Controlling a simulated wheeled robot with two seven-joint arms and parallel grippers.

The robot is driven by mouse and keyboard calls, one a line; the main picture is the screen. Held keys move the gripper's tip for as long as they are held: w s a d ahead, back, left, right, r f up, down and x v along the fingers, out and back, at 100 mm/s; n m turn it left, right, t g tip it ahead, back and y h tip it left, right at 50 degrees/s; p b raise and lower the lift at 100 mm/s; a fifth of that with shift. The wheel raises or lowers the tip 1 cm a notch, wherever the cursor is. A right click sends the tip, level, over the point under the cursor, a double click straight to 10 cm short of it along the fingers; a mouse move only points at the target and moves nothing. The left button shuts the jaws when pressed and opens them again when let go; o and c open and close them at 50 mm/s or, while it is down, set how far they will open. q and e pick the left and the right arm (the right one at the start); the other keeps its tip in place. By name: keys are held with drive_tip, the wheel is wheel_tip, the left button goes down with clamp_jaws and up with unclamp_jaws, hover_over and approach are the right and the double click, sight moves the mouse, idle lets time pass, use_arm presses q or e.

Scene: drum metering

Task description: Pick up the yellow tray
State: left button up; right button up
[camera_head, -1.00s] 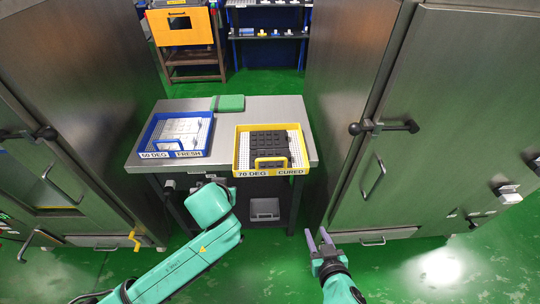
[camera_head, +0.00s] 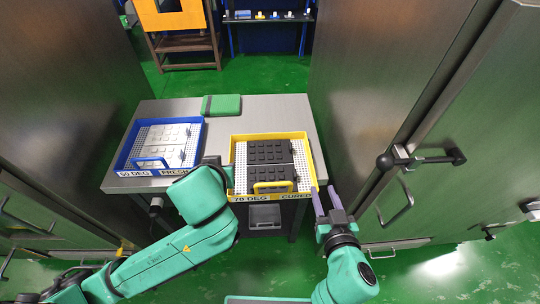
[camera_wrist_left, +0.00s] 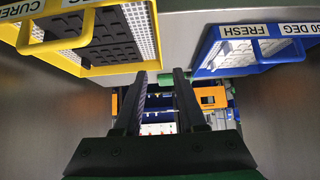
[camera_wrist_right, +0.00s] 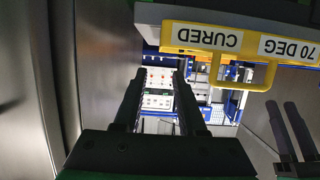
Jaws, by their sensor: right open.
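The yellow tray (camera_head: 309,152), labelled 70 DEG CURED, sits on the grey table and holds dark blocks on a white perforated base. Its yellow front handle (camera_head: 272,187) stands up. My right gripper (camera_head: 328,199) is open and empty, just off the tray's front right corner. The right wrist view shows the tray's labelled front (camera_wrist_right: 245,42) above the fingers, not between them. My left gripper (camera_wrist_left: 160,78) is open and empty in the left wrist view, between the yellow tray (camera_wrist_left: 100,68) and the blue tray. In the head view my left arm partly hides its fingers.
A blue tray (camera_head: 125,160) labelled FRESH with pale blocks stands left on the table (camera_head: 262,106). A green block (camera_head: 221,105) lies at the back. Metal cabinets flank both sides; the right one has a protruding handle (camera_head: 420,160). A grey bin (camera_head: 265,215) is under the table.

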sight(312, 162)
use_arm(q)
drive_tip(key=x, duration=1.3)
drive_tip(key=shift+w+f, duration=0.1)
drive_tip(key=shift+f, duration=0.35)
use_arm(e)
drive_tip(key=x, duration=1.3)
drive_tip(key=shift+w+a, duration=0.1)
drive_tip(key=shift+w, duration=0.3)
use_arm(q)
clamp_jaws()
use_arm(e)
clamp_jaws()
use_arm(q)
drive_tip(key=shift+d+r, duration=0.1)
